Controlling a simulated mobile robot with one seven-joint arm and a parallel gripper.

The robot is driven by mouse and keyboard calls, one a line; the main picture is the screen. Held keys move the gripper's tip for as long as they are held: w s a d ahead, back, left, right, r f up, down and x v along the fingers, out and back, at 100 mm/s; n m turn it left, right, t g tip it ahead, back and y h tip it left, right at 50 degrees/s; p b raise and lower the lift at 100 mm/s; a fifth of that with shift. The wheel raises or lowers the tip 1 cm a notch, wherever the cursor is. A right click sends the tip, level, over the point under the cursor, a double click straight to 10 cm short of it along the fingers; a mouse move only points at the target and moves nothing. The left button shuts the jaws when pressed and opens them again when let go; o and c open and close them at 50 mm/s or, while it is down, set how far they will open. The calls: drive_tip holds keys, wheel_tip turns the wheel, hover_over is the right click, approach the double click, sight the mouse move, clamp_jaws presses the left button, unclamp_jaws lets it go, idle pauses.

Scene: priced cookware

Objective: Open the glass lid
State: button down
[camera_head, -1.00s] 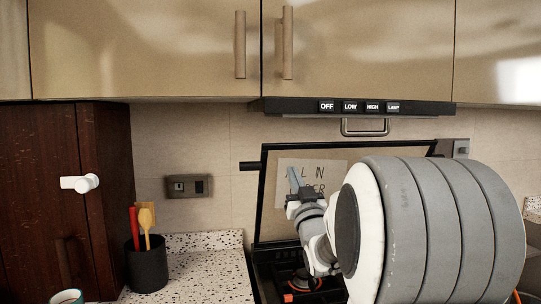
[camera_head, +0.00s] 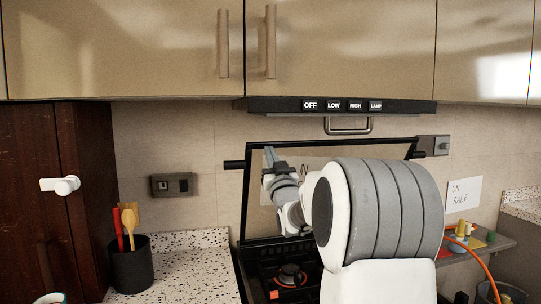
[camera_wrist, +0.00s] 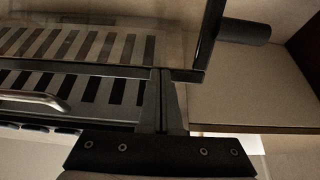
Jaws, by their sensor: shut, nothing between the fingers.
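The glass lid (camera_head: 246,200) is a black-framed pane standing raised and steep behind the stove, near the wall. A black knob (camera_head: 234,165) sticks out at its upper left. In the wrist view the lid's dark frame (camera_wrist: 211,30) and the knob (camera_wrist: 244,31) show at the top. My gripper (camera_head: 269,156) is in front of the upper left part of the pane. In the wrist view its fingers (camera_wrist: 165,100) are together and empty, close to the frame; I cannot tell whether they touch it. My arm hides the right part of the lid.
The stove (camera_head: 262,268) with a burner (camera_head: 290,276) lies below. The range hood (camera_head: 290,106) with a metal bar (camera_head: 348,127) hangs above. A dark utensil pot (camera_head: 131,266) stands on the left counter. An On Sale sign (camera_head: 463,194) is at the right.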

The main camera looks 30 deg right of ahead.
drive_tip(key=w+d+r+g+p, duration=0.1)
drive_tip(key=w+r+p, duration=0.1)
drive_tip(key=w+p, duration=0.3)
drive_tip(key=w+d+r+g+y+p, duration=0.1)
drive_tip(key=w+d+r+g+p, duration=0.1)
drive_tip(key=w+p, duration=0.4)
drive_tip(key=shift+d+r, duration=0.25)
drive_tip(key=shift+r, duration=0.2)
drive_tip(key=shift+f, duration=0.1)
